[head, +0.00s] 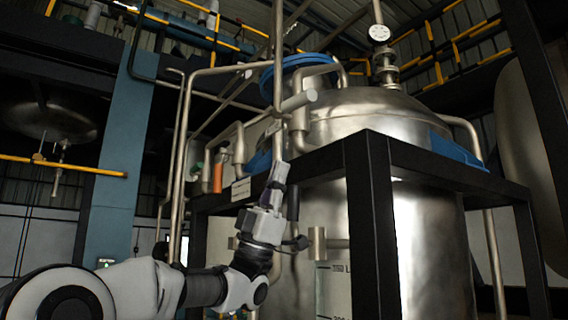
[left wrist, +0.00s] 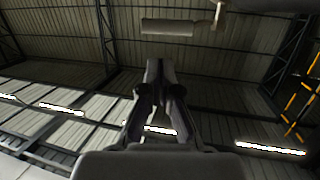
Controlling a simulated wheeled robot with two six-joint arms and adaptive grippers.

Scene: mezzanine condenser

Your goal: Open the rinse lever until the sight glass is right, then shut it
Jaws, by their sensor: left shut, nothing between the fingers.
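My left gripper (head: 279,172) points upward in front of the vessel's pipework, its fingers together and empty. In the left wrist view the shut fingers (left wrist: 160,68) point at a grey bar (left wrist: 167,28), with a visible gap between. An orange handle-like piece (head: 218,178) hangs on the piping left of the gripper; I cannot tell whether it is the rinse lever. A pale upright strip with scale marks (head: 336,290) shows low on the vessel; it may be the sight glass, and its level is not readable. My right gripper is not in view.
The large steel vessel (head: 430,235) stands behind a black frame (head: 372,220). A small white label (head: 241,189) is left of my gripper. Steel pipes (head: 184,150) rise close by on the left. A round gauge (head: 379,33) is on top.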

